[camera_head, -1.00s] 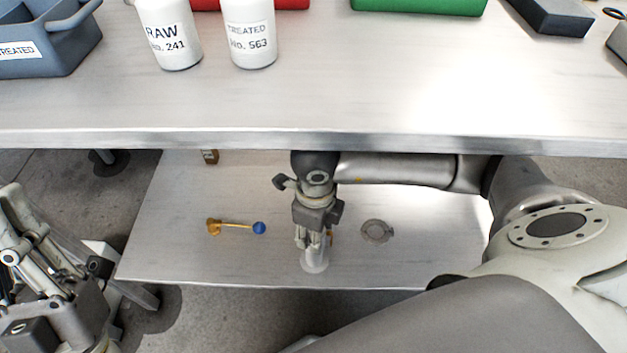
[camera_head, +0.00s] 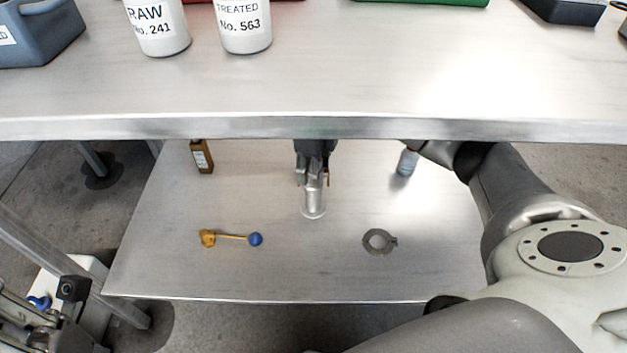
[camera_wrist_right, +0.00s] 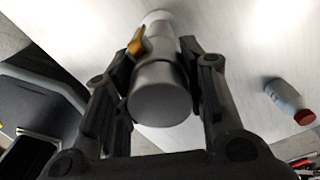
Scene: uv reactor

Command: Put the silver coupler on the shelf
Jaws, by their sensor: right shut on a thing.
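The silver coupler (camera_head: 313,203) is a grey metal cylinder with a flared end and a small yellow-orange lever. My right gripper (camera_head: 313,178) is shut on it, over the lower shelf (camera_head: 200,275) under the table. The right wrist view shows the coupler (camera_wrist_right: 160,92) between the two fingers, with the lever beside one finger. The coupler's flared end is at or close to the shelf surface; I cannot tell if it touches. Part of my left arm shows at the lower left of the head view; its fingers (camera_head: 35,315) are cut off and unclear.
The table edge (camera_head: 300,127) overhangs my right gripper. Two white bottles (camera_head: 243,25) stand above.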

